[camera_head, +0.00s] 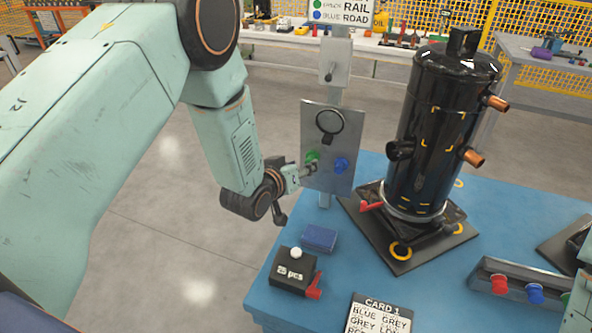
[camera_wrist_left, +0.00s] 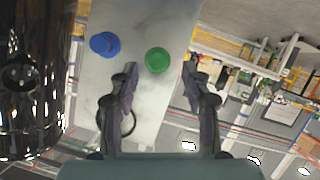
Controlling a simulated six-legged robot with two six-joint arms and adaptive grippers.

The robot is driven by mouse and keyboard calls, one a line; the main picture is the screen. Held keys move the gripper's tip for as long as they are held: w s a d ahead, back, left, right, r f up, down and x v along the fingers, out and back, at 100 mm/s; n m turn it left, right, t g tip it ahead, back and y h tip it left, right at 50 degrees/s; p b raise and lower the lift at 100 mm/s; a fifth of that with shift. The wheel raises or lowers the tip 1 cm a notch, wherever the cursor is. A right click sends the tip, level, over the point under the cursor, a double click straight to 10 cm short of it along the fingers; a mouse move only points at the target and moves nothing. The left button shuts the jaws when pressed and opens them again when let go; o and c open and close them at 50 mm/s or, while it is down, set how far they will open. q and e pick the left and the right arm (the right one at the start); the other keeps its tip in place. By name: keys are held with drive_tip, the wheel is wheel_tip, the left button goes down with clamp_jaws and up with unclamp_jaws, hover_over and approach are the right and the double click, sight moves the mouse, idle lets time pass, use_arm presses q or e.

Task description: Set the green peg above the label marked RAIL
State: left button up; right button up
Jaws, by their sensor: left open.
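A green peg (camera_head: 312,157) and a blue peg (camera_head: 341,164) sit side by side on an upright grey plate (camera_head: 345,125) on a post. My left gripper (camera_head: 307,170) is at the plate, overlapping the green peg's lower edge. In the left wrist view the gripper (camera_wrist_left: 160,70) is open, and the green peg (camera_wrist_left: 157,60) shows between its fingertips; I cannot tell whether they touch it. The blue peg (camera_wrist_left: 104,44) lies outside the fingers. The RAIL label is on a white sign (camera_head: 343,12) above the plate, with ROAD below it; the top is cut off. My right gripper is not seen.
A black compressor (camera_head: 445,125) stands right of the plate on the blue pallet (camera_head: 440,285). A 25 pcs box (camera_head: 290,272), a dark blue block (camera_head: 319,238), CARD 1 (camera_head: 380,315) and a rack (camera_head: 515,279) with coloured knobs sit in front. The plate carries a dark ring (camera_head: 329,122).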

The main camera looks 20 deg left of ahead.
sight(311, 160)
use_arm(q)
drive_tip(key=x, duration=0.3)
drive_tip(key=shift+s+d, duration=0.1)
drive_tip(key=shift+d, duration=0.1)
drive_tip(key=shift+w+a+f, duration=0.1)
drive_tip(key=shift+w, duration=0.1)
drive_tip(key=shift+c, duration=0.3)
drive_tip(key=shift+s+d, duration=0.1)
drive_tip(key=shift+d, duration=0.15)
drive_tip(key=c, duration=0.5)
drive_tip(key=shift+a, duration=0.2)
drive_tip(key=c, duration=0.4)
drive_tip(key=o, duration=0.3)
drive_tip(key=shift+d, duration=0.1)
clamp_jaws()
